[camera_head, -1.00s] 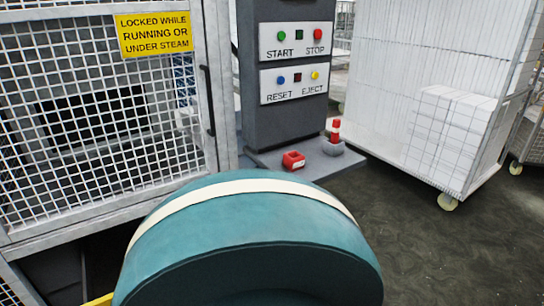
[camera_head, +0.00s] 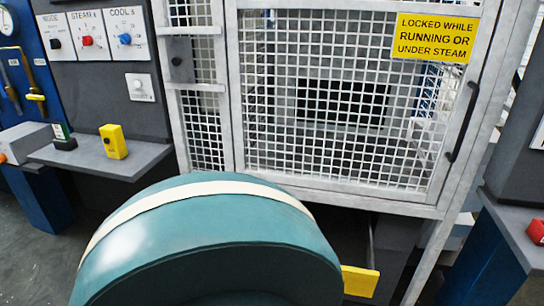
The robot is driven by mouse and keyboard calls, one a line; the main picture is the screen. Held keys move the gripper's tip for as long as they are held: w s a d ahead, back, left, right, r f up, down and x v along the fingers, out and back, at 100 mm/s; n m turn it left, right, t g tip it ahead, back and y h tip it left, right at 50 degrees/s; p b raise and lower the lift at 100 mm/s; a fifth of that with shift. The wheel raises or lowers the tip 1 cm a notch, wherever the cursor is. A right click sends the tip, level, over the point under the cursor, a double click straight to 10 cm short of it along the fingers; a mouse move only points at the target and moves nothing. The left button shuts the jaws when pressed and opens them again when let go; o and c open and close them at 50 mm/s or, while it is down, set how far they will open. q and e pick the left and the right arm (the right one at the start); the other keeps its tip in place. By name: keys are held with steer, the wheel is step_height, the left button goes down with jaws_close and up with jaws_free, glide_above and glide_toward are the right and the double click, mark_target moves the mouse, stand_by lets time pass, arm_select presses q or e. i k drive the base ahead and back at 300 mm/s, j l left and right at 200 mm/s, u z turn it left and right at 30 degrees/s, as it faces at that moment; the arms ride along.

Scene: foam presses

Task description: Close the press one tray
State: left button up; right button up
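The press stands ahead, behind a closed mesh guard door (camera_head: 335,110) with a vertical dark handle at its right. A yellow sign (camera_head: 435,37) on it reads "LOCKED WHILE RUNNING OR UNDER STEAM". Below the door frame, a yellow panel or handle (camera_head: 360,281) shows at a dark opening; it may belong to the tray. My own teal body hides the area to its left, so I cannot tell how far the tray stands out. Neither gripper is in view.
At left, a grey panel (camera_head: 85,45) carries mode, steam and cool controls. A shelf (camera_head: 80,158) below holds a yellow block (camera_head: 113,141) and a dark green-and-white item (camera_head: 64,137).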

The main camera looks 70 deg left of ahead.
mark_target(348, 230)
steer(key=u, duration=1.75)
steer(key=j+u, duration=0.15)
steer(key=j, duration=0.15)
steer(key=i+l, duration=0.1)
steer(key=i, duration=0.6)
